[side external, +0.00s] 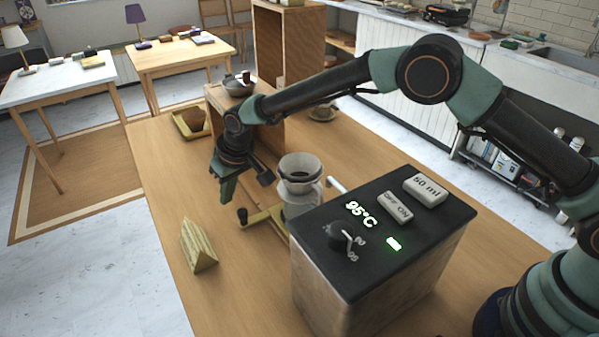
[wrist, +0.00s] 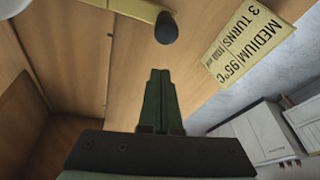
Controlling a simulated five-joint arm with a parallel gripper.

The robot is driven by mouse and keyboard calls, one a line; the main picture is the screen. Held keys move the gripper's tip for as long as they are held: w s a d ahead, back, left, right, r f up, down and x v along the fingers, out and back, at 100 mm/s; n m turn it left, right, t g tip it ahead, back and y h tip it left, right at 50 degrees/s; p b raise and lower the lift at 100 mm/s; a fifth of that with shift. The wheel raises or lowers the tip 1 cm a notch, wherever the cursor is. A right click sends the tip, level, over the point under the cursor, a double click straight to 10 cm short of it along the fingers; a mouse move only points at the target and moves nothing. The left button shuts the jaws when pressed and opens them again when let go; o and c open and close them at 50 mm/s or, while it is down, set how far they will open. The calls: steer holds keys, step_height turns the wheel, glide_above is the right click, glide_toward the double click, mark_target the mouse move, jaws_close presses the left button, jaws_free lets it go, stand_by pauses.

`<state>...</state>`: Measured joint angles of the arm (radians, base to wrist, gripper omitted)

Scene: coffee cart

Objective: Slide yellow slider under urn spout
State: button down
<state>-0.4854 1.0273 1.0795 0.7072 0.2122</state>
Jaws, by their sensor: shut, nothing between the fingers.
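The yellow slider (side external: 258,217) lies on the wooden cart top, with a black knob (side external: 242,215) at its left end. A glass server with a pale dripper (side external: 299,170) stands on it. The urn (side external: 370,240) is a box with a black top reading 95°C. A pale spout (side external: 336,184) sticks out from its back, close to the dripper; I cannot tell whether they line up. My gripper (side external: 225,198) is shut and empty, pointing down above the table near the knob. In the wrist view the knob (wrist: 166,28) is just beyond the closed fingertips (wrist: 159,72), apart in the picture.
A yellow folded card (side external: 198,246) stands near the left edge; it reads MEDIUM 95°C, 3 TURNS in the wrist view (wrist: 243,42).

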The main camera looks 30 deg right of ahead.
mark_target(242, 211)
steer(key=shift+w+r, duration=0.2)
steer(key=shift+w, duration=0.05)
steer(key=a+v, duration=0.1)
steer(key=v, duration=0.7)
steer(key=shift+s+d+r, duration=0.25)
steer(key=shift+r, duration=0.05)
steer(key=c, duration=1.4)
jaws_free()
steer(key=shift+s+r, duration=0.15)
steer(key=shift+r, duration=0.1)
steer(key=o, duration=0.5)
steer(key=shift+r, duration=0.15)
steer(key=shift+o, duration=1.1)
steer(key=shift+s+n+g, duration=0.1)
steer(key=shift+n+g, duration=0.2)
steer(key=shift+n, duration=0.1)
steer(key=f+n+g, duration=0.1)
steer(key=f, duration=0.2)
steer(key=s+f+n+g+h, duration=0.1)
steer(key=f+n, duration=0.1)
steer(key=f, duration=0.2)
steer(key=s+f+n, duration=0.1)
steer(key=f+n, duration=0.1)
steer(key=f, duration=0.2)
steer(key=shift+d+f+g+h, duration=0.15)
steer(key=shift+d+g+h, duration=0.1)
steer(key=shift+g+h, duration=0.15)
